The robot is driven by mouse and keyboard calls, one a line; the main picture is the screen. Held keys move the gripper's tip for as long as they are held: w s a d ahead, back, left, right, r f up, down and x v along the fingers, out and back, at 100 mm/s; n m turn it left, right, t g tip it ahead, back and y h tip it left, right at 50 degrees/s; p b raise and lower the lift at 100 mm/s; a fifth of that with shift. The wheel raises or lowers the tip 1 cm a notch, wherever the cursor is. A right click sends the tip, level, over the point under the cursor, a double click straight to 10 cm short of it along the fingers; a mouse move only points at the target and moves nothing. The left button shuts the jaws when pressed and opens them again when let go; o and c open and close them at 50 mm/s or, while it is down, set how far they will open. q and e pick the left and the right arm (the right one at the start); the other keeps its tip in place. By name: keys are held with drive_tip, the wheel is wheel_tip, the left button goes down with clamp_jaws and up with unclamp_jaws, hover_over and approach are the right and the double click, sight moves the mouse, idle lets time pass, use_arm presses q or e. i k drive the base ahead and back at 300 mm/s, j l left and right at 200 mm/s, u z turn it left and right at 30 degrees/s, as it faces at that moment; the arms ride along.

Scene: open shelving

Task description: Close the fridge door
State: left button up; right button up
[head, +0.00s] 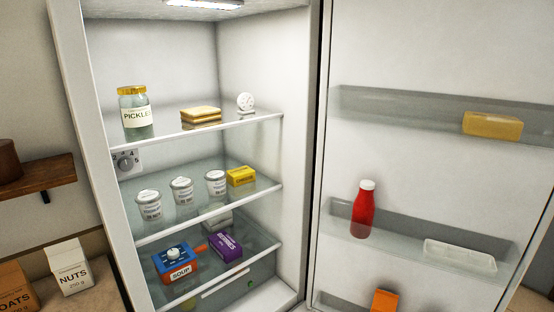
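The fridge (67,84) stands open in the head view, with its lit interior facing me. Its door (420,55) is swung wide open to the right, and its inner side with the door bins shows. The hinge side lies along the dark gap between the fridge body and the door. The door's outer face and any handle are hidden. Neither of my grippers is in view, and nothing touches the door in this view.
Shelves hold a pickle jar (136,115), several white cups (181,191) and a soup box (175,264). Door bins hold a red bottle (363,212) and a yellow block (492,124). A wooden shelf (40,182) and a nuts box (69,268) are at left.

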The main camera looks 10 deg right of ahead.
sight(399, 78)
drive_tip(key=l+u, duration=0.1)
drive_tip(key=l, duration=0.6)
drive_tip(key=k+l+u, duration=0.1)
drive_tip(key=l, duration=0.65)
